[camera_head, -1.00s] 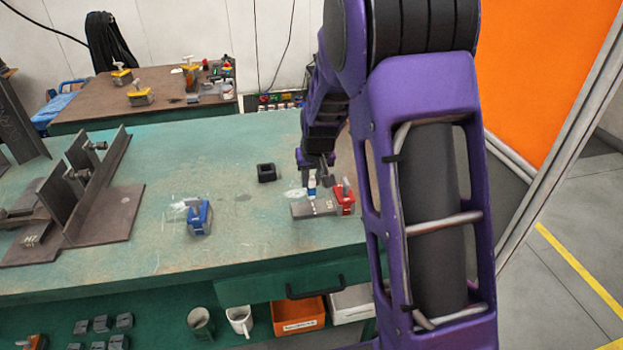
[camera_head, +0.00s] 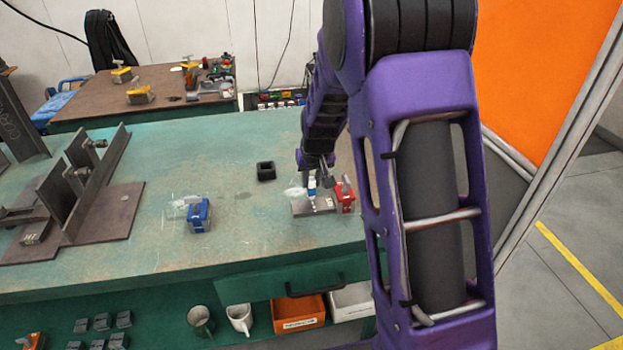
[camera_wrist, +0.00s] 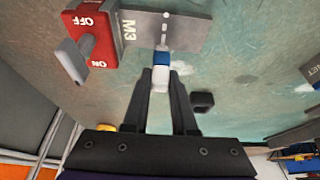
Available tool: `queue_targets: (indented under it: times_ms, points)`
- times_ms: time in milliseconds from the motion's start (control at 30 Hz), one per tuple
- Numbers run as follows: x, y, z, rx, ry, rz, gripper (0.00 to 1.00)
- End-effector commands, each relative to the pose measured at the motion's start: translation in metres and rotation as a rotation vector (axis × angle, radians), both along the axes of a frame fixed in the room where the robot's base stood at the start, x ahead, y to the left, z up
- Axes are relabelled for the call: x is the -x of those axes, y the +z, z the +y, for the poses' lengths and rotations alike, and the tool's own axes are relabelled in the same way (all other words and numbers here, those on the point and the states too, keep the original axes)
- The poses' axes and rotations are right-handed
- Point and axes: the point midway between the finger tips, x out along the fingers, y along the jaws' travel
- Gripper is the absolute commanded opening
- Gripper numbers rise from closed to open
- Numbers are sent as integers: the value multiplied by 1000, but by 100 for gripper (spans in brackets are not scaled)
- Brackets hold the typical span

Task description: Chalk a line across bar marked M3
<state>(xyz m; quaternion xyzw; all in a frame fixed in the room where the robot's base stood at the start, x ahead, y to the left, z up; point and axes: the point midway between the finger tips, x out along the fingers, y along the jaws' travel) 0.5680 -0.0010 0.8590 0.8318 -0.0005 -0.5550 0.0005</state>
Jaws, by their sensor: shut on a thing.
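The bar marked M3 (camera_wrist: 186,34) is a flat grey plate on the green bench; it shows in the head view (camera_head: 322,207). A red ON/OFF switch block (camera_wrist: 92,40) sits at its M3 end, also in the head view (camera_head: 345,198). My gripper (camera_wrist: 160,76) is shut on a white chalk stick with a blue band (camera_wrist: 162,60); the chalk also shows in the head view (camera_head: 311,186). Its tip is at the bar's near edge; contact is unclear. A broken white line (camera_wrist: 165,17) crosses the bar ahead of the tip.
A blue block (camera_head: 199,215) stands on the bench left of the bar. A black square holder (camera_head: 266,171) sits behind it. A steel fixture (camera_head: 100,200) fills the bench's left side. The bench between fixture and blue block is clear.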

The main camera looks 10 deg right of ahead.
Motion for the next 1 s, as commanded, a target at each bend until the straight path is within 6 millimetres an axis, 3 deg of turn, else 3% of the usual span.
queue_targets:
  times_ms: [1000]
  points:
    - [24,-2,0,0,1,2,0]
